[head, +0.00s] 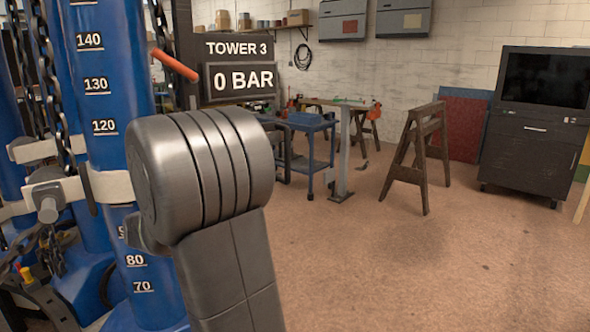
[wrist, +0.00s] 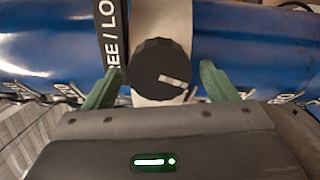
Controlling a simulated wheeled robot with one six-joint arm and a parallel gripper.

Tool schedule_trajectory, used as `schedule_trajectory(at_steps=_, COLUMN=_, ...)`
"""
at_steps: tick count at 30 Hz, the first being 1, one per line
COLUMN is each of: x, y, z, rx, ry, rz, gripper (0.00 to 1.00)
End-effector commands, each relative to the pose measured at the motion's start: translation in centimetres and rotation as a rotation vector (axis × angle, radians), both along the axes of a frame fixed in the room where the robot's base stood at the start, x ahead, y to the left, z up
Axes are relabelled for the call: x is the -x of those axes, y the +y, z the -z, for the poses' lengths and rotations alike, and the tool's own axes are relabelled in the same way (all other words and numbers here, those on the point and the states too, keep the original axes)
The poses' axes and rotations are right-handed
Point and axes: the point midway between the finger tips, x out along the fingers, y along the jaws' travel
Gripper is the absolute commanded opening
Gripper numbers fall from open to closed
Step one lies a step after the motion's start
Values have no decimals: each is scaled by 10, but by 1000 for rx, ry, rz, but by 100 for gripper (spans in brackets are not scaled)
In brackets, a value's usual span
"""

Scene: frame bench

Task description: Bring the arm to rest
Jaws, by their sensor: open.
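In the wrist view my gripper (wrist: 160,82) is open, with one green finger on each side of a round black knob (wrist: 158,62). A narrow gap shows between the knob and each finger; whether the knob reaches in depth between them I cannot tell. The knob has a pale mark and sits on a light band across a blue cylinder (wrist: 50,40). A black strip with partly hidden white letters (wrist: 108,30) runs beside it. In the head view my grey arm link stands bent in front of the blue tower (head: 110,80); my gripper is hidden there.
A sign (head: 238,68) reads "TOWER 3" and "0 BAR". A red-orange bar (head: 175,65) and chains (head: 55,90) are close to my arm. A blue cart (head: 308,140), a wooden trestle (head: 415,155) and a dark cabinet (head: 530,140) stand farther back. The floor at right is clear.

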Motion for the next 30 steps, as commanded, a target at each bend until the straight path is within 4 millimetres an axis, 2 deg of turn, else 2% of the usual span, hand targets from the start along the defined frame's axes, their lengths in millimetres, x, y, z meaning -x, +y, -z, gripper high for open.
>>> schedule_trajectory(at_steps=18, x=0, y=0, z=-2, rx=-397, ry=304, rz=0, gripper=79)
schedule_trajectory(at_steps=30, x=0, y=0, z=-2, rx=-533, ry=408, rz=0, gripper=79)
